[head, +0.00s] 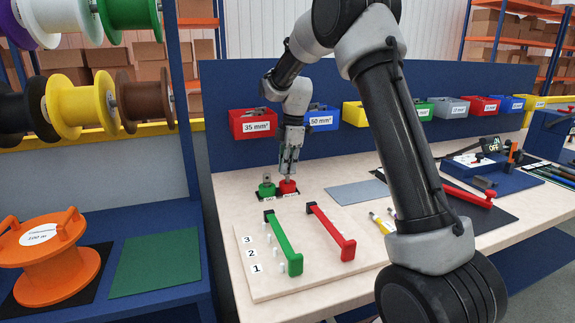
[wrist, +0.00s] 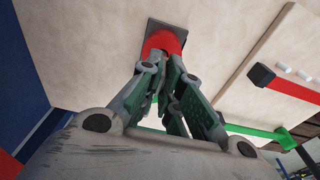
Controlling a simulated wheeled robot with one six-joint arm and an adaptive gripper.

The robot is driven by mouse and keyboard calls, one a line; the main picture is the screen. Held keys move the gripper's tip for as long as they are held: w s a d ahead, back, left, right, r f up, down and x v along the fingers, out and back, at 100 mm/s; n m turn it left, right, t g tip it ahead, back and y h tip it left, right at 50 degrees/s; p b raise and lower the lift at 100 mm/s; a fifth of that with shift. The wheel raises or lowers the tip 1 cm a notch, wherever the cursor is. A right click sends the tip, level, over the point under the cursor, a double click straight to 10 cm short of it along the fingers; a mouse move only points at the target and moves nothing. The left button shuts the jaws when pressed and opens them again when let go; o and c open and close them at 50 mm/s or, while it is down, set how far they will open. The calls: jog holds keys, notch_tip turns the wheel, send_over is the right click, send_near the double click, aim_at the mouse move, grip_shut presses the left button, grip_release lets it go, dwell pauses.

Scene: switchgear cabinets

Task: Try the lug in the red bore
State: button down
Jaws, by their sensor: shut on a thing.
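The red bore (head: 288,187) is a short red block on a dark base on the bench; it also shows in the wrist view (wrist: 166,42). My gripper (head: 288,170) points down directly over it, with the fingertips close above its top. The gripper is shut on a small grey piece, seemingly the lug, which is mostly hidden between the fingers. In the wrist view the fingertips (wrist: 161,72) overlap the red block's near edge. I cannot tell whether the lug is inside the bore or only above it.
A green block (head: 267,190) with a grey metal piece on top stands just left of the red one. In front lies a board (head: 310,285) with a green handle (head: 282,243) and a red handle (head: 331,235). Bins, including the red 35 mm² bin (head: 253,124), line the back.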

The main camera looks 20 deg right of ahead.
jog(key=shift+f, duration=1)
dwell(0.8)
jog(key=c, duration=1.5)
grip_release()
jog(key=shift+r, duration=0.15)
jog(key=r, duration=0.4)
jog(key=d+r, duration=0.1)
jog(key=r, duration=0.6)
jog(key=shift+d+r, duration=0.25)
jog(key=shift+r, duration=0.1)
